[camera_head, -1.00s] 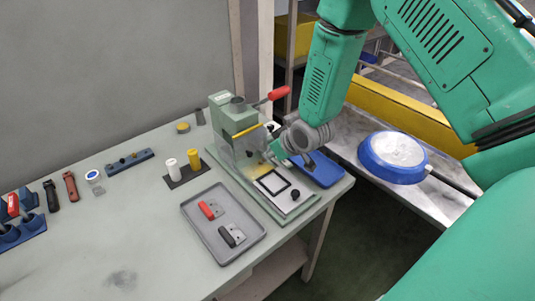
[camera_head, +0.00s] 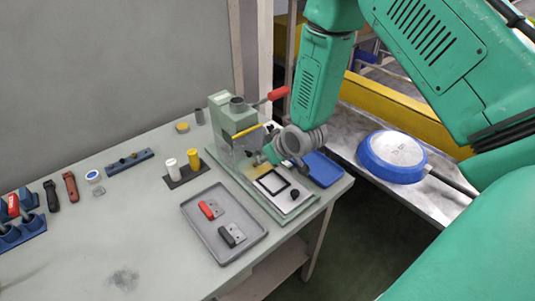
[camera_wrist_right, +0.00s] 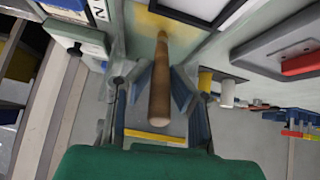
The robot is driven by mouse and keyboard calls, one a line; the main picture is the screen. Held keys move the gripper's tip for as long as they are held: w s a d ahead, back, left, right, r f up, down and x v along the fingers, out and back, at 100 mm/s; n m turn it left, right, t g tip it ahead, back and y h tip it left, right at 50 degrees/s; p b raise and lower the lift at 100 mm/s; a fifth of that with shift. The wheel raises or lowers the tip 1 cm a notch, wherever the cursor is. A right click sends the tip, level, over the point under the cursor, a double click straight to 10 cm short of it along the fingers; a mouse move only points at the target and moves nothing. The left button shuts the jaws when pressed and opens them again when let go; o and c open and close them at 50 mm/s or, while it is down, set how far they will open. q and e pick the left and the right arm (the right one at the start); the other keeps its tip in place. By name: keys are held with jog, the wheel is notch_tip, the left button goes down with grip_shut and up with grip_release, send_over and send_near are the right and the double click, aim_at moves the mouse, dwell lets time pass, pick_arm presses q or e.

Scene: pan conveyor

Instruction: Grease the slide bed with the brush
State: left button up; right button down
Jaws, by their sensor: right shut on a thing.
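The green press-like machine (camera_head: 232,122) stands at the right end of the table, with its slide bed (camera_head: 284,205) reaching toward the front right. My right gripper (camera_head: 264,157) is low over the back part of the bed, close to the machine's clear guard. In the right wrist view, my right gripper (camera_wrist_right: 160,88) is shut on the brush, whose wooden handle (camera_wrist_right: 160,80) runs between its fingers. The brush tip meets or hovers over a yellowish patch (camera_wrist_right: 160,22) on the bed; contact cannot be told. My left gripper is out of view.
A grey tray (camera_head: 224,259) with red-handled and black-handled parts lies left of the bed. White and yellow cylinders (camera_head: 194,160) stand behind it. A blue tray (camera_head: 323,170) lies right of the bed. A red-tipped lever (camera_head: 277,93) projects from the machine.

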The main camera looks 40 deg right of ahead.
jog(key=shift+s+a, duration=0.2)
jog(key=shift+a, duration=1.7)
jog(key=shift+w+d+p, duration=0.15)
jog(key=shift+d+p, duration=0.15)
jog(key=shift+d, duration=1.45)
jog(key=shift+w+d+p, duration=0.1)
jog(key=shift+d+p, duration=0.2)
jog(key=shift+d, duration=1.4)
jog(key=shift+r, duration=0.1)
jog(key=shift+r+p, duration=0.55)
jog(key=shift+s+d+p, duration=0.1)
jog(key=shift+s+p, duration=0.2)
jog(key=shift+s, duration=1)
